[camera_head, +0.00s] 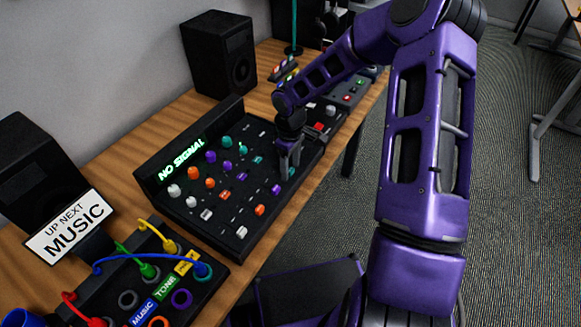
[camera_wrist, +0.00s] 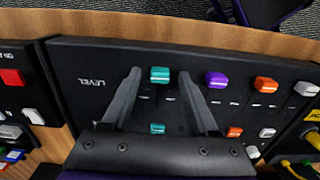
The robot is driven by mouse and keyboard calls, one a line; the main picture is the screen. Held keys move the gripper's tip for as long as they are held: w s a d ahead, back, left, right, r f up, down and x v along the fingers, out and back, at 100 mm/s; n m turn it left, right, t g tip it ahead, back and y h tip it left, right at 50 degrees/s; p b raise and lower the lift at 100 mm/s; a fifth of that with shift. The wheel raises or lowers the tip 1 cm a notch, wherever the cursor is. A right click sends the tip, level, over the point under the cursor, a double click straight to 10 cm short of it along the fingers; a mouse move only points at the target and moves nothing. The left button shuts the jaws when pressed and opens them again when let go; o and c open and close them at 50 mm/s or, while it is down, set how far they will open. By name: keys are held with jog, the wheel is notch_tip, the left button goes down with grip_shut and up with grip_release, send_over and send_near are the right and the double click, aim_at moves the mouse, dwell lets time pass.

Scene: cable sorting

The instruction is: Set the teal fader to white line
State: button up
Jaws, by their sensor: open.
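The teal fader (camera_wrist: 159,75) is a small teal cap on the black mixer, by the "LEVEL" lettering in the wrist view. It also shows beside my fingers in the head view (camera_head: 291,173). Short white line marks (camera_wrist: 171,99) lie just below the cap in the wrist view, apart from it. My gripper (camera_wrist: 160,72) is open, with one finger on each side of the teal fader; I cannot tell whether either finger touches it. In the head view my gripper (camera_head: 289,160) points down at the mixer's right part.
Purple (camera_wrist: 216,79), orange (camera_wrist: 265,84) and white (camera_wrist: 305,88) faders sit in a row beside the teal one. A smaller teal control (camera_wrist: 157,128) lies between my fingers. The "NO SIGNAL" display (camera_head: 181,160) rises behind. A cable patch box (camera_head: 150,285) stands at front left.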

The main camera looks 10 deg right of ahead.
jog(key=shift+f, duration=0.1)
grip_shut()
dwell(0.3)
dwell(1.1)
